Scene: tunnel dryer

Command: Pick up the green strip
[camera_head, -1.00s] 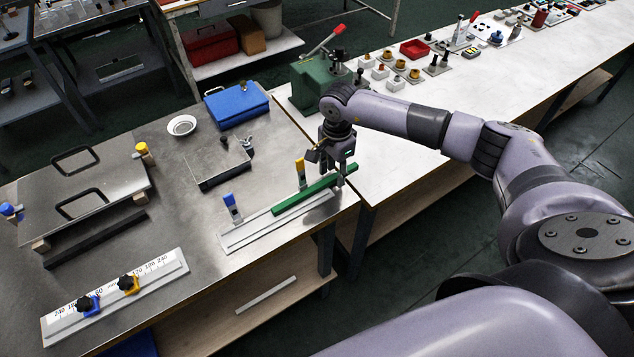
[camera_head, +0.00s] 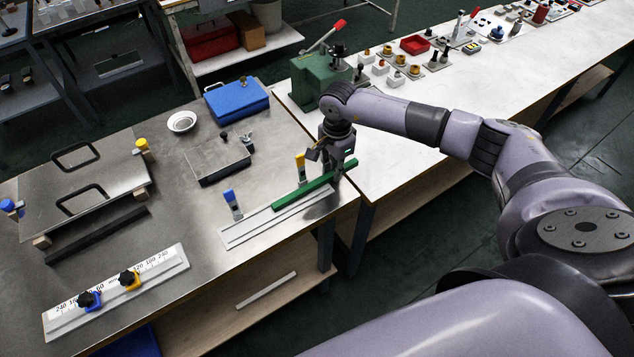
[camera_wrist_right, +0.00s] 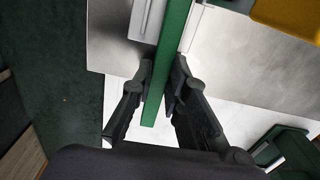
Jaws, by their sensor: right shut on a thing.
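The green strip (camera_head: 300,194) is a long narrow bar above the white ruled rail (camera_head: 262,226) at the right end of the metal table. My right gripper (camera_head: 331,178) is shut on it near its right end. In the right wrist view the strip (camera_wrist_right: 172,60) runs between the two fingers (camera_wrist_right: 162,85), with its end sticking out past them. Whether the strip touches the rail is hard to tell. My left gripper is not in view.
A yellow-topped clamp (camera_head: 301,168) and a blue-topped clamp (camera_head: 232,204) stand along the rail. A green press (camera_head: 318,78) stands on the white table.

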